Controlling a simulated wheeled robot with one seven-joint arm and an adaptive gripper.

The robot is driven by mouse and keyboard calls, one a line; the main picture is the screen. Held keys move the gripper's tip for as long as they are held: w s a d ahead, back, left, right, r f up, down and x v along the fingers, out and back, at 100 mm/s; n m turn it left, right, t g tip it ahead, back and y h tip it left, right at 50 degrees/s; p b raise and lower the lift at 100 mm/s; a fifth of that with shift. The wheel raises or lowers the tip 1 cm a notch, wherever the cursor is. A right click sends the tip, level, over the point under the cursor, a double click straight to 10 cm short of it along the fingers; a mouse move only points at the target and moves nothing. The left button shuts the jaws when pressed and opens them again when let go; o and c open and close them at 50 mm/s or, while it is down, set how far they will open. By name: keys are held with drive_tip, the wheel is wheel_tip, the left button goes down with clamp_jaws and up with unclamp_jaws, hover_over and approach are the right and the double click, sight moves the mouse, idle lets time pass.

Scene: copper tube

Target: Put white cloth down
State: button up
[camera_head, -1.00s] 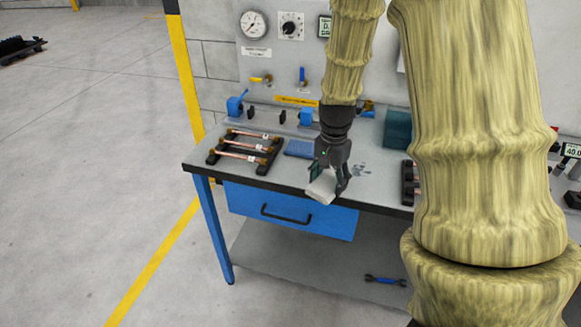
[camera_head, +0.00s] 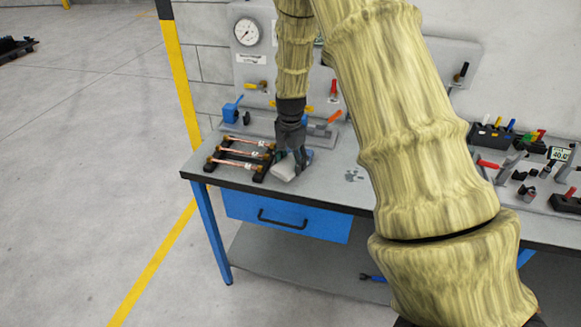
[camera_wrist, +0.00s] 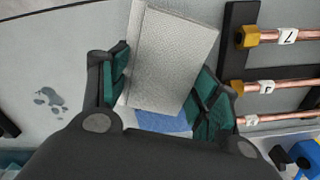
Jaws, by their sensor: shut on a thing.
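The white cloth (camera_head: 284,171) is a folded pad held in my gripper (camera_head: 290,158), over the workbench just right of the rack of copper tubes. In the wrist view the cloth (camera_wrist: 170,55) stands between the green-padded fingers of my gripper (camera_wrist: 160,95), which are shut on it. Part of a blue pad (camera_wrist: 165,122) shows beneath and behind the cloth in the wrist view. I cannot tell whether the cloth touches the bench.
The black rack with copper tubes (camera_head: 240,153) lies close to the left of my gripper. Bare bench top (camera_head: 330,185) with dark stains lies to the right. Clamps and tools (camera_head: 515,165) stand farther right. A panel with a gauge (camera_head: 247,31) rises behind.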

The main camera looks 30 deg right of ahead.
sight(290, 163)
drive_tip(key=shift+f+p, duration=0.85)
drive_tip(key=shift+f, duration=0.9)
drive_tip(key=shift+f, duration=0.1)
drive_tip(key=o, duration=1.1)
drive_tip(key=shift+c, duration=0.2)
wheel_tip(290, 163, up, 12)
drive_tip(key=b, duration=0.3)
drive_tip(key=shift+b, duration=0.4)
